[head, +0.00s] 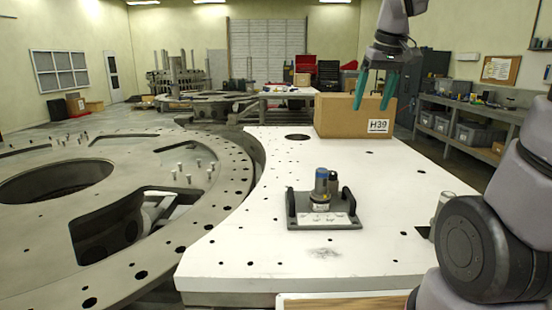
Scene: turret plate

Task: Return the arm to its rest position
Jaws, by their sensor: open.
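My gripper (373,92) is at the upper right of the head view, with teal fingers pointing down. The fingers are apart with nothing visible between them. It shows in front of the upper part of a cardboard box (338,118) labelled H39. Whether the fingers touch the box cannot be told from this view. My arm comes down to the gripper from the top edge, and more of my arm fills the lower right.
A dark bracket (322,218) holding a cylindrical part (321,186) stands on the white plate (250,245). A large grey ring (150,240) with holes and pegs lies at left. Shelving (465,122) lines the right wall.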

